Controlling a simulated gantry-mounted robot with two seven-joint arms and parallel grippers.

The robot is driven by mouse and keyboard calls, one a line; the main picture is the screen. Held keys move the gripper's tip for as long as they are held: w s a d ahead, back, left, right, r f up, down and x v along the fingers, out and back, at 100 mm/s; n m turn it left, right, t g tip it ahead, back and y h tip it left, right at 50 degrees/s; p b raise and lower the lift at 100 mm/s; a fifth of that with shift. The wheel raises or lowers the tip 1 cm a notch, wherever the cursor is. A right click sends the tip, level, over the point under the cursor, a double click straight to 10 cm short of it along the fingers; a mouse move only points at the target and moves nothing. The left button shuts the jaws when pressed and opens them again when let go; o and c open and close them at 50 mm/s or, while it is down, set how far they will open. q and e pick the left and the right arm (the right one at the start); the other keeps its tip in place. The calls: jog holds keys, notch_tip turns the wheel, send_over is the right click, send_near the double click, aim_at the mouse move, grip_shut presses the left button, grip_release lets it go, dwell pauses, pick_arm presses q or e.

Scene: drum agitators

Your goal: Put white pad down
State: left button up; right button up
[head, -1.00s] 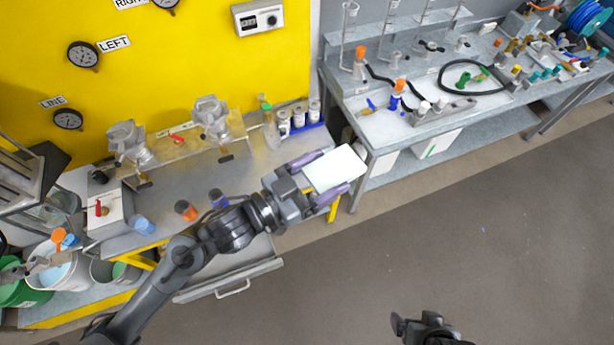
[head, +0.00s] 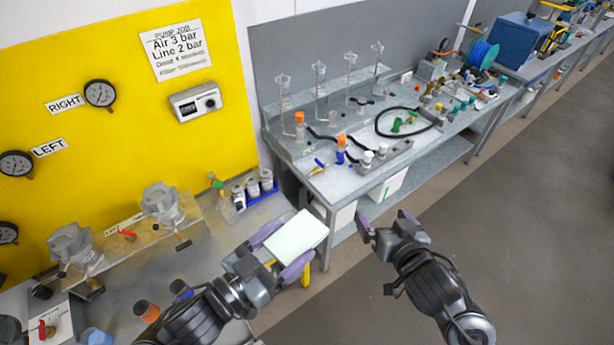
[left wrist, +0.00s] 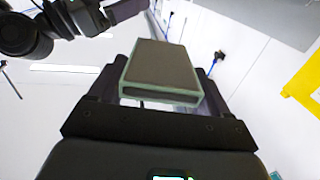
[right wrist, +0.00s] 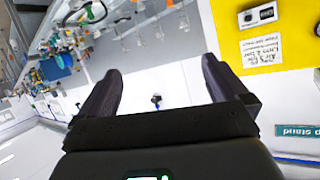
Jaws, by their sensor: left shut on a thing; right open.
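The white pad (head: 297,236) is a pale, flat, rectangular block with a faint green tint. My left gripper (head: 283,250) is shut on it, with a purple-grey finger along each of two opposite sides. The pad is held in front of the near left corner of the grey bench. In the left wrist view the pad (left wrist: 163,70) sits between the fingers and shows a darker face. My right gripper (head: 384,226) is open and empty, to the right of the pad and in front of the bench. Its spread fingers also show in the right wrist view (right wrist: 158,92).
The grey bench (head: 345,185) holds glass columns, an orange-capped blue bottle (head: 341,148), a black hose (head: 408,122) and fittings. The steel table (head: 215,245) at left carries clamps and a blue tray (head: 262,196) of jars. Floor at right is clear.

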jog(key=w+a+r+n+g+y, duration=0.1)
jog(key=w+a+r+n+y, duration=0.1)
jog(key=a+r+n+y, duration=0.55)
jog(key=w+a+r+n+g+y, duration=0.1)
jog(key=w+a+r+n+y, duration=0.15)
jog(key=a+r, duration=0.85)
jog(key=s+a+r+n+g, duration=0.4)
jog(key=s+a+n+g, duration=0.25)
jog(key=a+n, duration=0.2)
jog(key=s+a+r+n+g, duration=0.4)
jog(key=s+a+n+g, duration=0.25)
jog(key=a+g, duration=0.2)
jog(key=n+t+h, duration=0.2)
jog(key=t+h, duration=0.2)
jog(key=h, duration=0.9)
send_over(307, 222)
notch_tip(307, 222, down, 10)
jog(key=r, duration=0.1)
notch_tip(307, 222, down, 12)
